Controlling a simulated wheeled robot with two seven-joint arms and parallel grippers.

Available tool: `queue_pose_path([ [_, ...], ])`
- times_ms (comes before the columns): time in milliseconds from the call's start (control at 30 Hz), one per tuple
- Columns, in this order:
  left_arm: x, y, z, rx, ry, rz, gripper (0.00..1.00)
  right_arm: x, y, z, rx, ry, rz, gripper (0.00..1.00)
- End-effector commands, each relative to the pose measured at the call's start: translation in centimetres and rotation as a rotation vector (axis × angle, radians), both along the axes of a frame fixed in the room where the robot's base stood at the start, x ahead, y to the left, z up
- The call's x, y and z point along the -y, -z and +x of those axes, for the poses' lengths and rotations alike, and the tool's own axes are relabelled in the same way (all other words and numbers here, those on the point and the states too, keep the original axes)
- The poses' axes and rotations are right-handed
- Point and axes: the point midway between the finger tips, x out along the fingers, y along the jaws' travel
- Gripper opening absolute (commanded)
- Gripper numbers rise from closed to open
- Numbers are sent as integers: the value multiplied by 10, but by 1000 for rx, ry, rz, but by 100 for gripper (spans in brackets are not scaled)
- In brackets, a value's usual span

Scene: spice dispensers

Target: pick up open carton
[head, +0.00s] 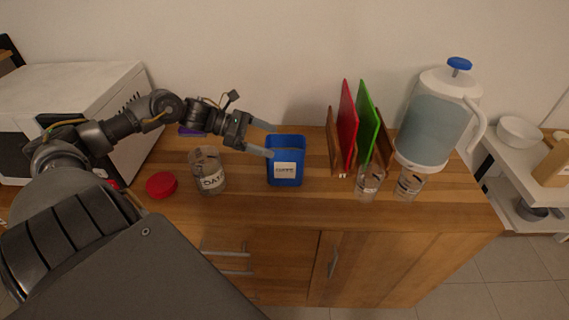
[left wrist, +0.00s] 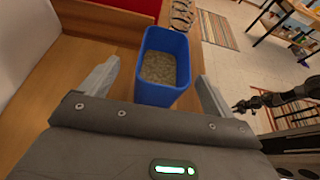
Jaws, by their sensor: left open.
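The open carton (head: 285,160) is a blue, open-topped box with a white label, upright on the wooden cabinet top. In the left wrist view the carton (left wrist: 163,95) shows grainy brownish contents inside. My left gripper (head: 268,139) is open at the carton's left side, near its upper rim. In the left wrist view its two fingers (left wrist: 157,85) lie on either side of the carton's near end, with gaps between them and the walls. My right gripper is not clearly seen in the head view; a dark arm (left wrist: 275,100) shows at the right of the left wrist view.
A clear jar (head: 207,172) and a red lid (head: 161,185) are left of the carton. A rack with red (head: 347,125) and green boards (head: 367,120) stands to its right, beside two small glasses (head: 369,183) and a large water dispenser (head: 433,118). The counter in front is clear.

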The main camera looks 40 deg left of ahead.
Motion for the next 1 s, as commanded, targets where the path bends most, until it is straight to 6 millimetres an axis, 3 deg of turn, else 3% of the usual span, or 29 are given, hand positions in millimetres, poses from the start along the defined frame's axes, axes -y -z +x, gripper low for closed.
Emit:
queue_pose_path([
  [267,6,0,3,1,1,-3,89,0,-4,-8,-11,0,0,36],
  [600,38,17,23,1,0,-3,89,0,-24,-12,-16,0,0,36],
  [900,43,22,26,-1,2,0,89,-1,-24,-11,-15,1,1,36],
  [1000,42,22,26,-1,2,0,79,-2,-24,-10,-15,1,2,36],
])
